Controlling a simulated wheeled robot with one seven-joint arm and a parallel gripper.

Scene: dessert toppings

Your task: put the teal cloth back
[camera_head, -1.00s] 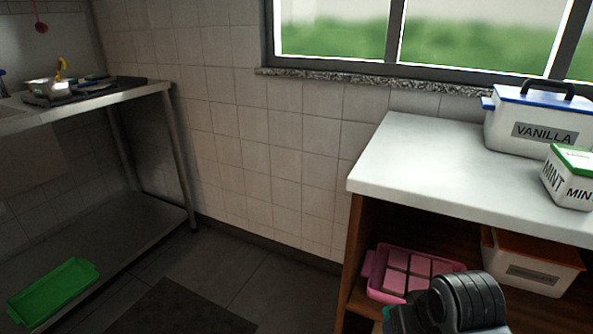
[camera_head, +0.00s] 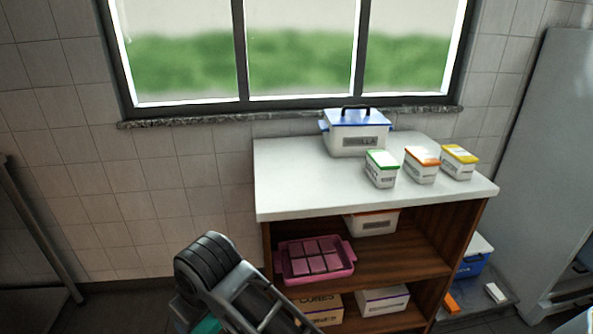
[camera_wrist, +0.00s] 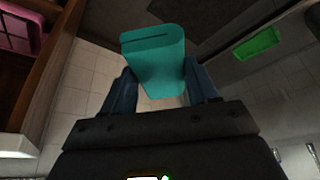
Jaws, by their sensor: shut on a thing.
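The teal cloth (camera_wrist: 155,62) is folded and sits between the two fingers of my gripper (camera_wrist: 163,92) in the wrist view. My gripper is shut on it and holds it in the air, clear of any surface. In the head view a small teal piece of the cloth (camera_head: 207,326) shows at the bottom edge, beside my dark arm, which hides most of it. The fingertips are hidden there.
A wooden shelf unit with a white top (camera_head: 300,190) stands ahead, holding a pink tray (camera_head: 318,262) and boxes. On top are a blue-lidded container (camera_head: 357,135) and three small tubs. A green tray (camera_wrist: 258,42) shows in the wrist view. A grey fridge (camera_head: 555,150) stands right.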

